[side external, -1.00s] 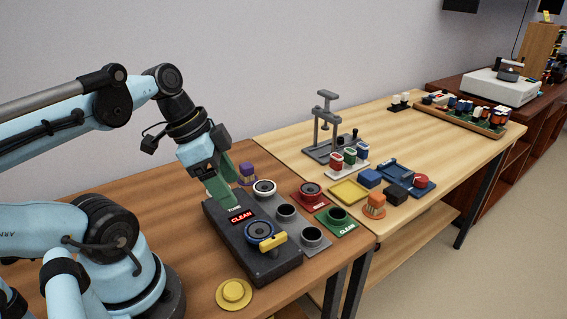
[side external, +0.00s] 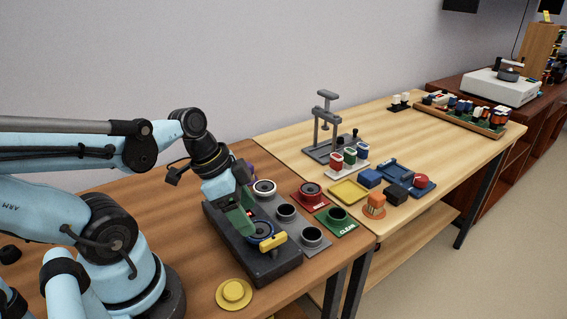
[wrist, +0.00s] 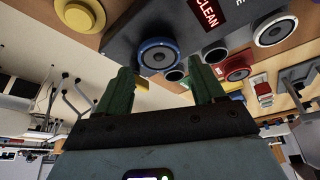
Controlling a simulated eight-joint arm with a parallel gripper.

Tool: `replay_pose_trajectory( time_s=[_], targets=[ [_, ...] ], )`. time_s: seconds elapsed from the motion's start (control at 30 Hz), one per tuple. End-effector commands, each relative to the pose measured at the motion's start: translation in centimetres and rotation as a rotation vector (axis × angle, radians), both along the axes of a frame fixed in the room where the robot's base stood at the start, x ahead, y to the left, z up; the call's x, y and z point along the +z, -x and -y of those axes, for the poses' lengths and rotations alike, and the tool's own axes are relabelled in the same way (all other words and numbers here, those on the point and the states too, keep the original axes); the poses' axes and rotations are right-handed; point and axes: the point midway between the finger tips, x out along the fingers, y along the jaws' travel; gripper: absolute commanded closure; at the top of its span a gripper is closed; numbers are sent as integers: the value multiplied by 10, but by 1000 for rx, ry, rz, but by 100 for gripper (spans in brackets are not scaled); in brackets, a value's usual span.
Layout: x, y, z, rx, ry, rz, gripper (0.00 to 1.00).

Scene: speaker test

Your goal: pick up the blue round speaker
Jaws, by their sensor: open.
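The blue round speaker (side external: 259,229) has a blue rim and a dark cone. It sits on the dark test box (side external: 270,272), beside a yellow handle-like part (side external: 274,241). In the wrist view the blue speaker (wrist: 158,56) lies ahead, between the lines of the two green fingers. My gripper (side external: 247,228) is open and empty, close to the speaker and to its left in the side view. The wrist view shows the fingers (wrist: 163,68) well apart. The box's display is mostly hidden by the gripper in the side view; the wrist view reads "CLEAN" (wrist: 208,12).
A white-ringed speaker (side external: 264,187) and dark round cups (side external: 286,212) stand just beyond. Red (side external: 310,193) and green (side external: 337,219) pads lie to the right. A yellow disc (side external: 234,291) lies at the front.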

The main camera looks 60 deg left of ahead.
Motion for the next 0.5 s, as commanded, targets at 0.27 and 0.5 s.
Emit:
replay_pose_trajectory(
  time_s=[0.27,0.5],
  targets=[
    [-19,-7,6,-1,0,0,32],
    [-34,-13,9,-1,0,0,32]
  ],
)
